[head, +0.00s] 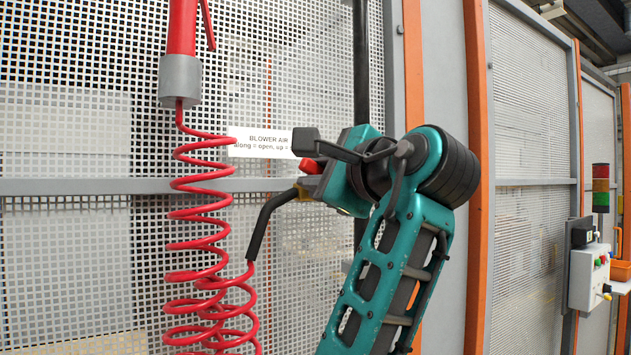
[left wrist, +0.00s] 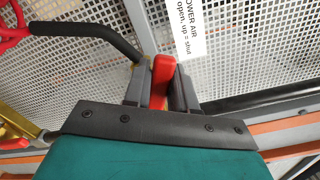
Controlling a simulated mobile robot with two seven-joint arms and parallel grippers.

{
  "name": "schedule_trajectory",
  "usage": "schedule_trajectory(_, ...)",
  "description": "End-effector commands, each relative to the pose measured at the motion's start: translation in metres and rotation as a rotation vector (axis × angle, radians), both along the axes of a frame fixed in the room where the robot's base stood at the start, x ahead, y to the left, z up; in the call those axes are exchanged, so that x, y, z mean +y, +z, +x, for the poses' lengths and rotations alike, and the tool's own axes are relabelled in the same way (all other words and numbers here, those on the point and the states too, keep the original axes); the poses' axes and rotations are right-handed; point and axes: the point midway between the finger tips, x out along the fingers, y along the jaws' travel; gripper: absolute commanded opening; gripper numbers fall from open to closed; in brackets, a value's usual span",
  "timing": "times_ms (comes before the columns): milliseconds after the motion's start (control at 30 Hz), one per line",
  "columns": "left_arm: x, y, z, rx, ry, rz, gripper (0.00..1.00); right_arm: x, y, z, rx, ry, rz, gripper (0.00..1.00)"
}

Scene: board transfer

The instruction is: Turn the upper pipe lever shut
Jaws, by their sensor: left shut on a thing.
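The red lever (head: 312,166) shows as a short red piece at my left gripper (head: 309,157) in the head view. In the left wrist view the lever (left wrist: 161,80) stands between the two grey fingers of my left gripper (left wrist: 161,88), which is shut on it. The white label (head: 262,142) behind reads "BLOWER AIR", with partly covered words about open and shut. My right gripper is not in view.
A red coiled hose (head: 200,255) hangs left of the gripper, joined to a black bent tube (head: 266,220). A dark vertical pipe (head: 361,60) runs behind my arm. A perforated mesh panel (head: 80,260) backs everything. A control box (head: 588,275) with a signal light stands far right.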

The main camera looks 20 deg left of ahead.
Motion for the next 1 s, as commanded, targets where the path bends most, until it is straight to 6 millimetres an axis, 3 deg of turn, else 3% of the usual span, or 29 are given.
schedule_trajectory(300,-0.0031,0.0062,0.0033,0.098,-0.002,0.075,0.0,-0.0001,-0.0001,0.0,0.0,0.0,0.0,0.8)
schedule_trajectory(800,-0.0037,0.007,0.004,0.114,-0.003,0.087,0.0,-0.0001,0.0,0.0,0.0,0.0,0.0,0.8)
schedule_trajectory(833,-0.0037,0.007,0.004,0.114,-0.003,0.087,0.27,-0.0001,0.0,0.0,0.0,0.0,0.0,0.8)
schedule_trajectory(1000,-0.0036,0.0072,0.0039,0.113,-0.002,0.088,0.44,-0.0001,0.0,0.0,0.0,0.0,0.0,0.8)
